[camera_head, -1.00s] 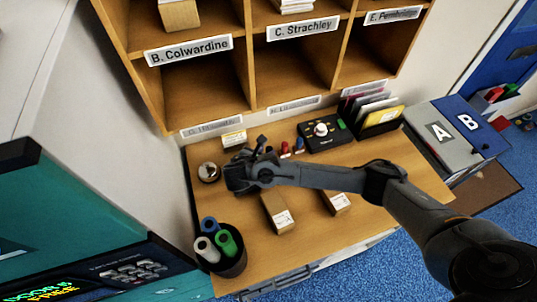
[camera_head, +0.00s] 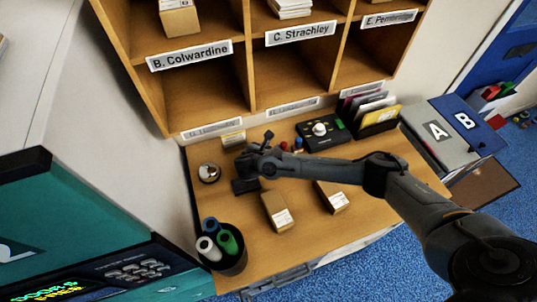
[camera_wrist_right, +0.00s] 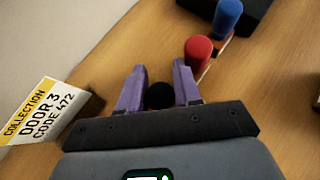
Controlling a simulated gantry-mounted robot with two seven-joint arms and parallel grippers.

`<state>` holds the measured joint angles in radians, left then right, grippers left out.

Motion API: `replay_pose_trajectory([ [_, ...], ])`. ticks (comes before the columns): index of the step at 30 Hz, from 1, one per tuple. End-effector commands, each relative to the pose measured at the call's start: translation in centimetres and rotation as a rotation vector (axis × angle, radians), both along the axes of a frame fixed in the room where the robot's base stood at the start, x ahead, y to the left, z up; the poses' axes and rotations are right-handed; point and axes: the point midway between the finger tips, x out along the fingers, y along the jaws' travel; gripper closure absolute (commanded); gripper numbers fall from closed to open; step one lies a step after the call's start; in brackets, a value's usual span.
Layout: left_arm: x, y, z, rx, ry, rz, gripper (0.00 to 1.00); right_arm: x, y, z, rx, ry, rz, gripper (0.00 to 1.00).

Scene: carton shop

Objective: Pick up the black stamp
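The black stamp (camera_wrist_right: 159,95) shows in the right wrist view as a round black knob between the two purple fingers of my right gripper (camera_wrist_right: 159,68). The fingers stand apart on either side of the knob; I see no clear grip on it. The rest of the stamp is hidden. In the head view my right gripper (camera_head: 258,147) is over the back left of the desk, and the black stamp cannot be made out there. A red stamp (camera_wrist_right: 198,50) and a blue stamp (camera_wrist_right: 229,16) stand beside it in a row. My left gripper is not in view.
A collection card (camera_wrist_right: 40,108) stands close to the gripper. A dark flat pad (camera_head: 245,186), a round metal object (camera_head: 209,173), a pen cup (camera_head: 236,262) and two cartons (camera_head: 277,212) (camera_head: 332,197) are on the desk. A black control box (camera_head: 322,130) stands behind.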

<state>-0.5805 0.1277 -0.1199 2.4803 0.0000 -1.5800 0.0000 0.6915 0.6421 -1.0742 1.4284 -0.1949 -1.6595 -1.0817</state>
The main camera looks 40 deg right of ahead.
Motion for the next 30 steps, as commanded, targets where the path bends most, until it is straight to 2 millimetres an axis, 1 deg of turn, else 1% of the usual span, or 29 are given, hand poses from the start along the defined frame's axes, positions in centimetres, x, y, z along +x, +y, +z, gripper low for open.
replay_pose_trajectory([
  [1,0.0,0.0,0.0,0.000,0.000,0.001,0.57,0.0,0.0,0.0,0.000,0.000,0.000,0.75],
  [6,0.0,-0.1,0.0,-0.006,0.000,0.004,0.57,0.0,0.0,0.0,0.000,0.000,0.000,1.00],
  [13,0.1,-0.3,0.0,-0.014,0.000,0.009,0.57,0.0,0.0,0.1,0.000,0.000,0.000,1.00],
  [17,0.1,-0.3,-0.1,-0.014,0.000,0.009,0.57,0.0,0.0,0.8,0.001,0.000,-0.001,1.00],
  [20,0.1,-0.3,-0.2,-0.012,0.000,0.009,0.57,0.0,0.0,2.0,0.001,0.000,-0.001,1.00],
  [30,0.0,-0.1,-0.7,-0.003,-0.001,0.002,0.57,0.0,0.0,7.6,0.002,-0.001,-0.001,1.00],
])
